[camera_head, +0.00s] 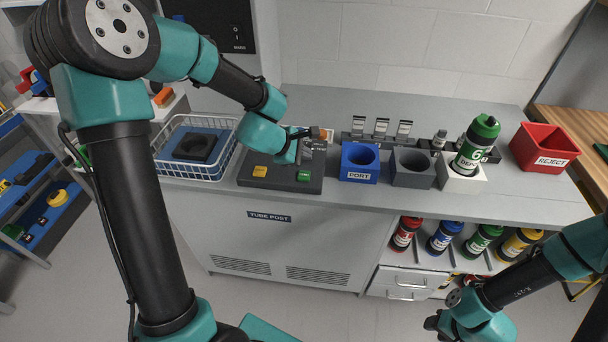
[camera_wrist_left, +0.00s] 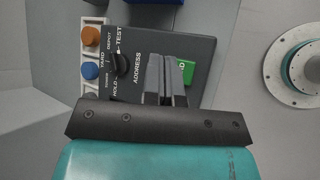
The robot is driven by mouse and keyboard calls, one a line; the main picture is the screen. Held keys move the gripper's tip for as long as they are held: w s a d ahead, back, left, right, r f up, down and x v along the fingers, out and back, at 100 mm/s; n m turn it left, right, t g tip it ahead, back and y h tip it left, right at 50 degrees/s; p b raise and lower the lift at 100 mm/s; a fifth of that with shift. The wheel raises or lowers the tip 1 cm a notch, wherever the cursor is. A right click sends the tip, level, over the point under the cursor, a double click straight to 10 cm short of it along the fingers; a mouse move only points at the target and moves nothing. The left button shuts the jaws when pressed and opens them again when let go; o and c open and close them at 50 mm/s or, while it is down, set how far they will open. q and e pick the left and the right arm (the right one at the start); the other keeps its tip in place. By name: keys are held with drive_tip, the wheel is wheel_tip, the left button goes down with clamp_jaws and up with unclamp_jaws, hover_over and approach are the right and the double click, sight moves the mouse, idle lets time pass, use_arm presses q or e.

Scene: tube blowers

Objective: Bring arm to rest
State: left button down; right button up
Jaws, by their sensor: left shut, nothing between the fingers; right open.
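My left arm reaches across from the left in the head view. Its gripper (camera_head: 314,145) is shut and empty above the back right of the dark control box (camera_head: 280,182). In the left wrist view the shut fingers (camera_wrist_left: 166,82) are over the box face (camera_wrist_left: 145,45), partly covering its green button (camera_wrist_left: 187,71). A black selector knob (camera_wrist_left: 121,65) is left of the fingers. My right gripper (camera_head: 436,324) is low at the bottom right of the head view, in front of the bench and apart from everything; it is open and empty.
A wire basket (camera_head: 160,165) stands left of the box. Right of it are the blue PORT block (camera_head: 359,176), a grey block (camera_head: 412,181), a white block (camera_head: 459,184) holding a green-topped canister (camera_head: 474,145), and a red REJECT bin (camera_head: 545,145). Several canisters stand on the lower shelf.

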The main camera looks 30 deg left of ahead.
use_arm(q)
drive_tip(key=s+d+f+m+g, duration=0.1)
drive_tip(key=s+f, duration=0.1)
drive_tip(key=f, duration=0.1)
drive_tip(key=s+d+f+m+g, duration=0.1)
drive_tip(key=s+d+f+m, duration=0.1)
drive_tip(key=s+f, duration=0.1)
drive_tip(key=s+d+f+m+g, duration=0.1)
drive_tip(key=s+f, duration=0.1)
drive_tip(key=f, duration=0.3)
drive_tip(key=shift+s+d+m+g, duration=0.25)
drive_tip(key=shift+s+m+g, duration=0.1)
drive_tip(key=shift+m+g, duration=0.05)
drive_tip(key=s+f+m+g, duration=0.1)
drive_tip(key=s+f+m, duration=0.4)
drive_tip(key=f, duration=0.4)
drive_tip(key=s+d+f+m+g+y, duration=0.1)
drive_tip(key=s+f+m, duration=0.5)
drive_tip(key=f+m, duration=0.2)
drive_tip(key=shift+s+f+g+y, duration=0.2)
drive_tip(key=shift+f+g+y, duration=0.15)
drive_tip(key=shift+f, duration=0.35)
